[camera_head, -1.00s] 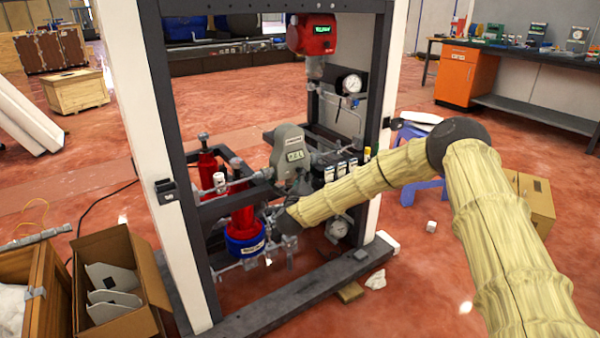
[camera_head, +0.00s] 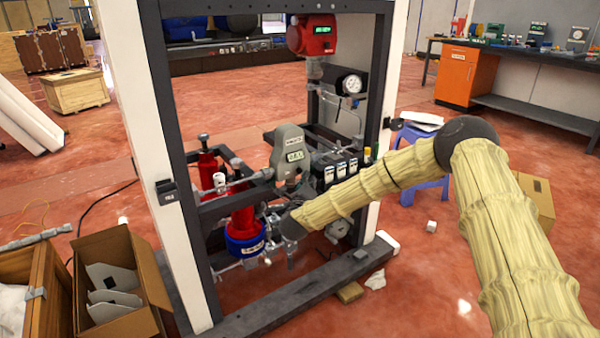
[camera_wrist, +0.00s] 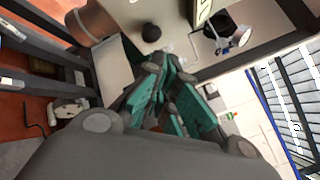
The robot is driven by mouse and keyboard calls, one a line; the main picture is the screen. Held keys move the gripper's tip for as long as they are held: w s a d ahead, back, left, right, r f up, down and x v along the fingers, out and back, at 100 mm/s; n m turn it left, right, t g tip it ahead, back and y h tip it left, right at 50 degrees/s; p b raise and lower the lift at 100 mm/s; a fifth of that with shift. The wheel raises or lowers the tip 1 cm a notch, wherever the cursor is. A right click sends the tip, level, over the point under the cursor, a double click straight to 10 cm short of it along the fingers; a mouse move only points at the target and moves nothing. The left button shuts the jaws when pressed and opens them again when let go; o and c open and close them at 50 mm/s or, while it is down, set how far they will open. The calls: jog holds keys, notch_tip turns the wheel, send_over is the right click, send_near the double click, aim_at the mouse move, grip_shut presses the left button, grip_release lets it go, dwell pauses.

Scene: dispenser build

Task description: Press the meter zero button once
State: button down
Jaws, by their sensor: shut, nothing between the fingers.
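The grey meter (camera_head: 289,142) with a small lit display (camera_head: 295,156) sits on the piping inside the dark frame. In the wrist view a pale housing fills the top, with a dark round knob-like part (camera_wrist: 151,32) that may be the zero button; I cannot tell for sure. A greenish display edge (camera_wrist: 203,12) shows to its right. My gripper (camera_wrist: 165,66) has teal finger pads, closed together and empty, with its tips just below the dark round part. A gap seems to remain. In the head view my gripper (camera_head: 277,222) is small, below the meter and partly lost among fittings.
Red cylinders with a blue collar (camera_head: 244,243) stand left of my gripper. A red meter (camera_head: 312,35) and a gauge (camera_head: 352,84) are higher on the frame. Frame posts (camera_head: 178,170) and a base beam (camera_head: 300,292) bound the space. An open carton (camera_head: 115,285) stands left.

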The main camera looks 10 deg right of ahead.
jog(key=s, duration=0.1)
jog(key=s+d, duration=0.1)
jog(key=s, duration=0.2)
jog(key=shift+s+d+p, duration=0.2)
jog(key=shift+d+p, duration=0.15)
dwell(0.5)
